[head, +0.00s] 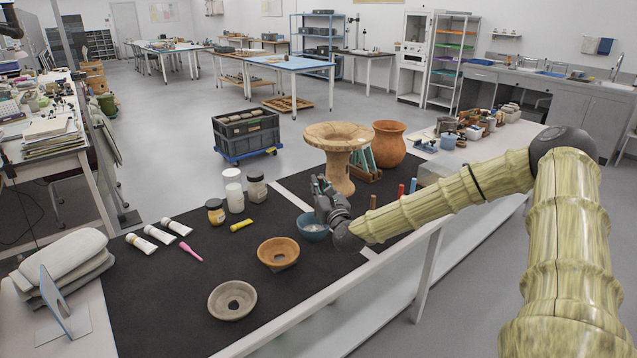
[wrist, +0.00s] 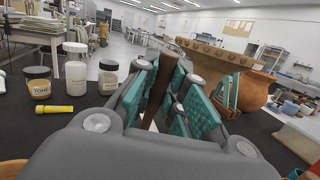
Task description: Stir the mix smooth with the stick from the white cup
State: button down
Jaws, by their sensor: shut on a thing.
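My gripper (head: 322,188) is over the back edge of the blue bowl (head: 312,233) in the head view. In the wrist view the teal finger pads of my gripper (wrist: 172,88) are closed on a brown stick (wrist: 168,72), which stands roughly upright between them. The stick's lower end is hidden by the gripper. The blue bowl holds something pale; my gripper partly covers it, and I cannot tell whether the stick touches it.
An orange bowl (head: 278,252) and a grey bowl (head: 232,299) lie in front on the dark mat (head: 160,300). A yellow tube (head: 241,225) and a jar (head: 215,212) are left.

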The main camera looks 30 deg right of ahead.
jog(key=shift+s+f, duration=0.15)
jog(key=shift+f, duration=0.55)
jog(key=shift+w+f+b, duration=0.15)
jog(key=shift+f+b, duration=0.85)
jog(key=shift+b, duration=0.35)
jog(key=shift+w+f+b, duration=0.2)
jog(key=shift+f+b, duration=0.75)
jog(key=shift+b, duration=0.35)
jog(key=shift+w+f+b, duration=0.15)
jog(key=shift+f+b, duration=0.85)
jog(key=shift+b, duration=0.35)
